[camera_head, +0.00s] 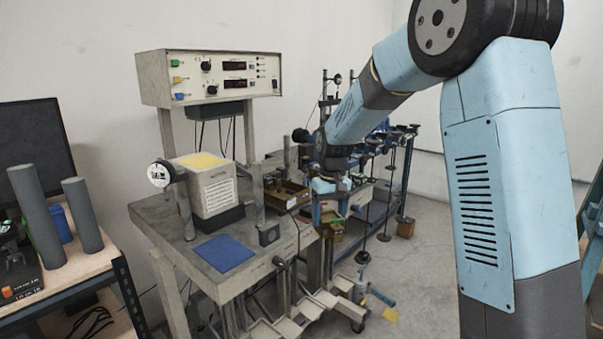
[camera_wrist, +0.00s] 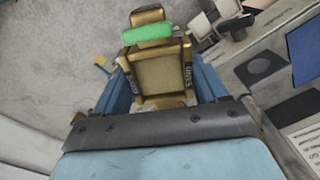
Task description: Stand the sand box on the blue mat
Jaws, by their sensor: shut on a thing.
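My gripper (camera_wrist: 159,66) has its two blue fingers on either side of a sand-coloured box (camera_wrist: 160,80), shut on it. The box has dark lettering on its sides. A smaller brass-coloured part and a green piece show beyond its far end. In the head view my gripper (camera_head: 323,186) is low at the right of the grey table, and the held box is hard to make out there. The blue mat (camera_head: 225,253) lies flat and bare on the table's front part, left of my gripper. Its edge also shows at the right of the wrist view (camera_wrist: 304,52).
A cream block with a yellow top (camera_head: 203,182) stands behind the mat. A round gauge (camera_head: 161,173) on a post is to the left. A small dark block (camera_head: 269,235) sits right of the mat. Pedal-like levers (camera_head: 300,305) stick out below the table's front edge.

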